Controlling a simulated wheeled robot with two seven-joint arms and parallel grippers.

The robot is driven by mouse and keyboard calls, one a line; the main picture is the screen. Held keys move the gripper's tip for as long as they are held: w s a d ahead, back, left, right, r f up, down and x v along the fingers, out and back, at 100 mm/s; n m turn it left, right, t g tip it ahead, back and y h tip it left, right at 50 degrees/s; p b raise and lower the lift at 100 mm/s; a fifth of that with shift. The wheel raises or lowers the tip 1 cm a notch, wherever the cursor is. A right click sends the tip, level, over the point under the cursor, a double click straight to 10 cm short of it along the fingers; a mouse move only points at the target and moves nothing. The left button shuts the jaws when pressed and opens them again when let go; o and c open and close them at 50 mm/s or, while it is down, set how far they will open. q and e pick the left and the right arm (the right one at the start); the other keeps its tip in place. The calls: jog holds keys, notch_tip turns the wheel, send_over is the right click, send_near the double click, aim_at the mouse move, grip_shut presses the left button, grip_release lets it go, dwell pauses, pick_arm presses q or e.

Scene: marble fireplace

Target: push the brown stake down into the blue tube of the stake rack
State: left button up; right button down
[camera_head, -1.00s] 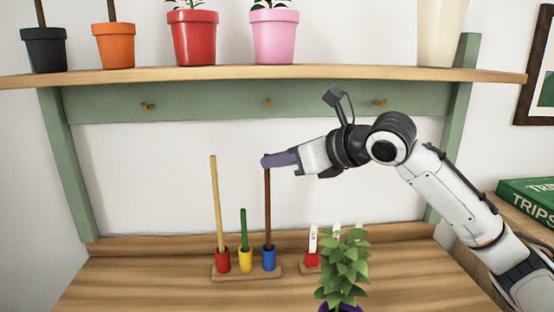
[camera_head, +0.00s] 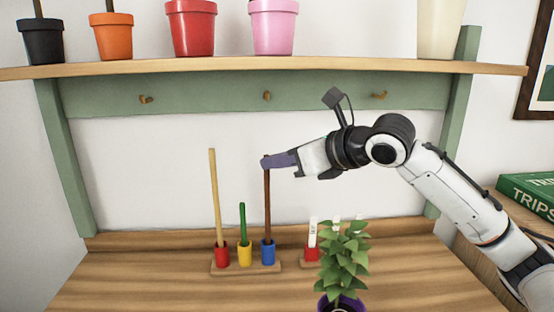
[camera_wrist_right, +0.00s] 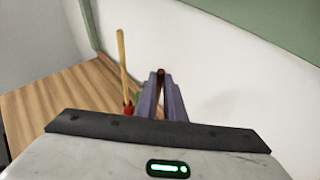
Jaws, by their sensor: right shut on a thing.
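The stake rack (camera_head: 232,270) stands on the wooden table with a red tube (camera_head: 222,256), a yellow tube (camera_head: 245,255) and a blue tube (camera_head: 268,254). The brown stake (camera_head: 267,205) stands upright with its lower end in the blue tube, and much of its length is above the rim. My right gripper (camera_head: 267,162) is shut on the stake's top end, coming in from the right. In the wrist view the stake's top (camera_wrist_right: 161,76) shows between the purple fingers. The stake's end inside the tube is hidden. My left gripper is not in view.
A tan stake (camera_head: 215,195) stands in the red tube and a short green stake (camera_head: 243,222) in the yellow one. A leafy plant (camera_head: 344,260) in a purple pot and a small block with white labels (camera_head: 312,240) are to the right. A shelf (camera_head: 330,66) with pots is above.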

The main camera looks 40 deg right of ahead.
jog(key=shift+f, duration=0.3)
jog(key=shift+f+b, duration=0.4)
jog(key=shift+f, duration=0.2)
dwell(0.5)
